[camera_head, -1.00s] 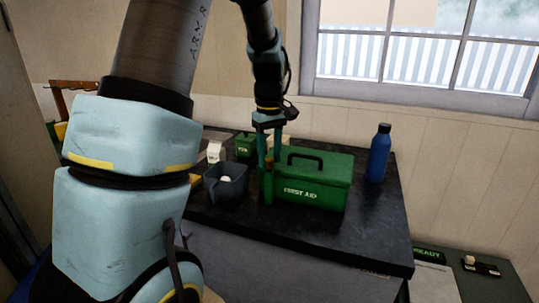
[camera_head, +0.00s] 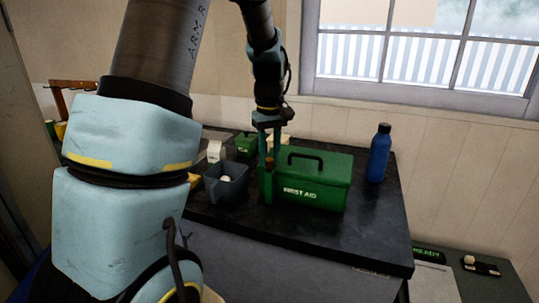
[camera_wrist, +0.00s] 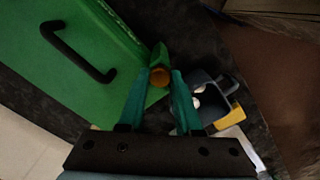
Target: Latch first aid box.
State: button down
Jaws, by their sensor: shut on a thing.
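The green first aid box (camera_head: 325,170) stands on the dark table, lid closed, black handle on top; its lid and handle also show in the wrist view (camera_wrist: 50,75). At its left end is a green lever (camera_head: 268,187) with a round orange-brown knob (camera_wrist: 160,76). My gripper (camera_head: 269,160) points down there. In the wrist view its teal fingers (camera_wrist: 162,82) lie on either side of the knob and are shut on it. The fingers partly hide the lever, so I cannot tell if it is fully latched.
A grey-blue container (camera_head: 226,182) with white round items stands close left of the lever. A green tin (camera_head: 246,145) and a white carton (camera_head: 215,151) stand behind it. A blue bottle (camera_head: 379,153) stands right of the box. The table's front right is clear.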

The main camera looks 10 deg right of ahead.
aim_at(269, 159)
jog(key=c, duration=0.6)
grip_release()
notch_tip(269, 159, up, 11)
jog(key=b, duration=0.2)
jog(key=s+a+f+m+t, duration=0.1)
jog(key=s+a+f+m, duration=0.3)
jog(key=s+a+f, duration=0.9)
jog(key=a+f, duration=0.2)
jog(key=a, duration=0.1)
jog(key=shift+a+t, duration=0.25)
jog(key=shift+t, duration=0.05)
